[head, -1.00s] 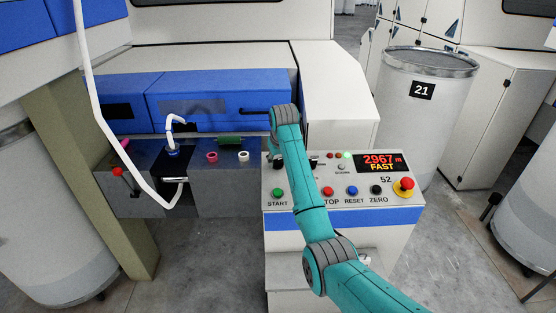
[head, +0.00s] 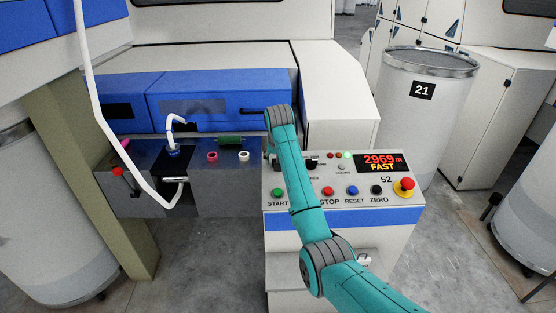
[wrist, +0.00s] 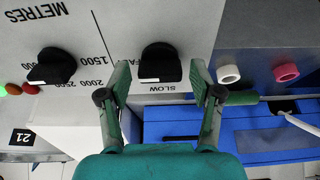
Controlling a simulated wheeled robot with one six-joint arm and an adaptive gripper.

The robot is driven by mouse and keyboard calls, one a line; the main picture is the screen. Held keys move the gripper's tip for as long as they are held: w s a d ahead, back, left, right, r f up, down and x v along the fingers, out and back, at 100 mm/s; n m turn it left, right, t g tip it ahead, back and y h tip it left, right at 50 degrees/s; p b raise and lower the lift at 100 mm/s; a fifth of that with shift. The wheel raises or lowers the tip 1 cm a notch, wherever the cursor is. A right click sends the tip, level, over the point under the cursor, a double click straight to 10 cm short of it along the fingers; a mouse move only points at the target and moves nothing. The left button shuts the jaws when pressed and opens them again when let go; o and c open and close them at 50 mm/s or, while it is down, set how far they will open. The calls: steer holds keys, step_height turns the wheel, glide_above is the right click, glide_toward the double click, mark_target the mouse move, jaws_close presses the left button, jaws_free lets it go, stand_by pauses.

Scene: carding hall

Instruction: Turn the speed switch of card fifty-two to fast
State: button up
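The control panel of card 52 (head: 335,216) stands at centre right. My gripper (wrist: 161,80) is open, with one finger on each side of the knob. Gaps show between fingers and knob, and nothing is gripped.
A second black knob (wrist: 50,66), marked METRES, sits left of the speed knob in the wrist view. The red emergency button (head: 404,186) and a row of push buttons, including STOP (head: 328,191), line the panel's front. Can 21 (head: 424,120) stands to the right.

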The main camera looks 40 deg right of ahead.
steer(key=shift+r, duration=0.1)
steer(key=v, duration=1.1)
steer(key=shift+r, duration=0.35)
steer(key=shift+s+a, duration=0.2)
